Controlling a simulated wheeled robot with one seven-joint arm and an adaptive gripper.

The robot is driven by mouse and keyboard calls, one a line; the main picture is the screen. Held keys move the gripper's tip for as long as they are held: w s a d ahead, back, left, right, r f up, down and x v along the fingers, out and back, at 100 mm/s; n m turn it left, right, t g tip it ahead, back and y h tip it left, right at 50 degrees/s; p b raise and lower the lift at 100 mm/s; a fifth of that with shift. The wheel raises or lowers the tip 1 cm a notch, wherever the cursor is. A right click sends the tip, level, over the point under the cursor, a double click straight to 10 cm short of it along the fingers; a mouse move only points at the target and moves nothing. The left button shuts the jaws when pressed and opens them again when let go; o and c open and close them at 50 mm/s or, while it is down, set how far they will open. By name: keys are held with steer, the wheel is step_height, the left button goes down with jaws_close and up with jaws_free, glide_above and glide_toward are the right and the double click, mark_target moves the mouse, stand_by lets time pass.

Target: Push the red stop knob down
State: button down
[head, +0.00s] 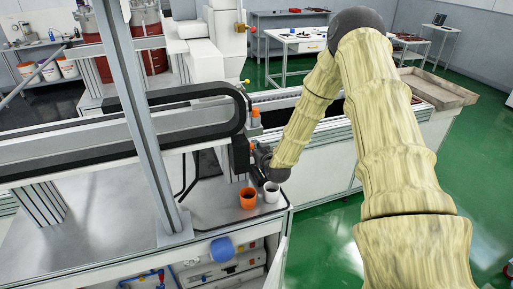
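I cannot make out a clear red stop knob in the head view. A small orange-red spot (252,29) shows on the white machine at the top, too small to tell what it is. A round blue part (222,249) sits on the front of the conveyor frame. My arm reaches in from the right, in a pale wrinkled cover. My dark gripper (262,160) is at its far end, above the tray corner and just behind the pots. Its fingers are small and partly hidden, so I cannot tell whether they are open.
An orange pot (248,198) and a white pot (271,192) with dark contents stand on the grey tray (213,207). A metal upright (138,120) and a black cable chain (190,93) are to the left. Green floor (475,175) is clear at right.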

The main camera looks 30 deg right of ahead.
steer(key=shift+f, duration=0.1)
steer(key=shift+f+b, duration=0.75)
steer(key=shift+b, duration=0.2)
steer(key=shift+s, duration=0.2)
steer(key=shift+s+a+f, duration=0.1)
steer(key=shift+f, duration=0.1)
step_height(320, 180, up, 5)
steer(key=shift+r+p, duration=0.1)
steer(key=shift+p, duration=1.05)
steer(key=b+v, duration=0.3)
steer(key=v, duration=0.6)
steer(key=shift+s+b, duration=0.2)
steer(key=shift+b, duration=0.2)
